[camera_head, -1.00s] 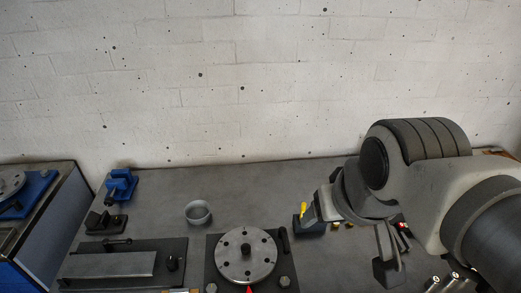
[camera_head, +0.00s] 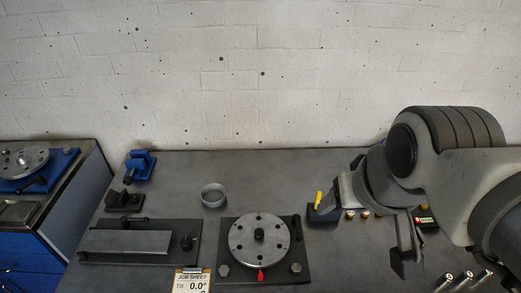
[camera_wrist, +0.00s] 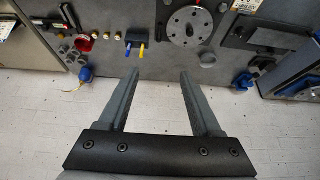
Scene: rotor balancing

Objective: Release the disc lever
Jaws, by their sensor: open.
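The grey disc (camera_head: 246,246) with a ring of dark holes and a dark centre hub sits flat on a black base plate (camera_head: 235,276). A dark lever (camera_head: 297,228) stands at the plate's right side, beside the disc. The disc (camera_wrist: 178,28) also shows at the top of the wrist view, with the dark lever (camera_wrist: 160,20) at its left. My gripper (camera_wrist: 160,77) is open and empty, with its two fingers wide apart. In the head view my gripper (camera_head: 365,240) is to the right of the disc, apart from disc and lever, and partly hidden by my wrist.
A dark holder (camera_head: 322,215) with a yellow handle (camera_head: 319,198) stands between disc and gripper. Left are a plate fixture (camera_head: 125,241), a grey cup (camera_head: 213,196) and a blue clamp (camera_head: 140,165). A job sheet (camera_head: 191,282) lies in front. Metal cylinders (camera_head: 465,277) stand front right.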

